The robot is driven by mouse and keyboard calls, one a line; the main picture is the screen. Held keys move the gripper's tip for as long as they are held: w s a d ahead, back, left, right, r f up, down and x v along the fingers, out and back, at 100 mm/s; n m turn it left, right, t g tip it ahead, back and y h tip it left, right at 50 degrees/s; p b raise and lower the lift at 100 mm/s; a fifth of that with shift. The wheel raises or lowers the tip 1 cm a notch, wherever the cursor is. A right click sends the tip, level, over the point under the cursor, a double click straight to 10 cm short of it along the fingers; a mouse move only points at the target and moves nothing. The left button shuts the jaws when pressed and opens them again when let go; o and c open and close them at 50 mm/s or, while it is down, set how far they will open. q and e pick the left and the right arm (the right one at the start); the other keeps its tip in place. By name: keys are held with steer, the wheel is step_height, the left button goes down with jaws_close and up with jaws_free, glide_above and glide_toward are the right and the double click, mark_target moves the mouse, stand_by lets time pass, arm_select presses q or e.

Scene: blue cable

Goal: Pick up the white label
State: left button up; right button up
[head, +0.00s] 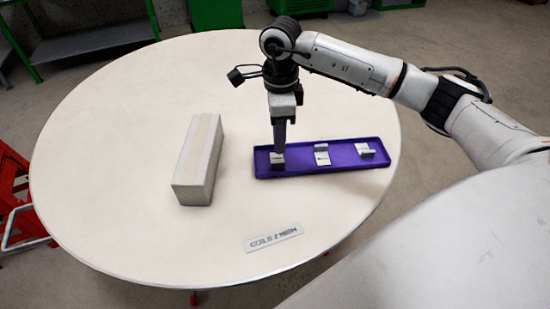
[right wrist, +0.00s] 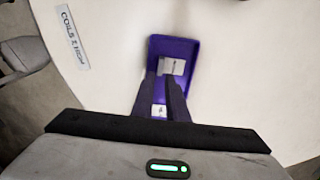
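Several small white labels with grey upright parts sit in a purple tray (head: 340,170) on the round table. The left one (head: 278,161), the middle one (head: 322,155) and the right one (head: 365,151) are spaced along it. My right gripper (head: 279,150) points down at the left label and partly covers it. In the right wrist view, its fingers (right wrist: 162,76) are apart, with their tips by that label (right wrist: 172,66). Another label (right wrist: 159,110) shows between the fingers, farther along the tray. I cannot tell whether the tips touch the label. My left gripper is out of view.
A long grey-beige box (head: 198,160) stands left of the tray. A flat white sign (head: 273,238) with dark lettering lies near the front of the table. The table (head: 110,130) is clear at the left. A red frame (head: 15,195) stands beyond its left edge.

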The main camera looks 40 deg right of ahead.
mark_target(276, 162)
steer(key=f, duration=0.6)
steer(key=shift+w+a+f, duration=0.2)
steer(key=shift+a, duration=0.05)
jaws_close()
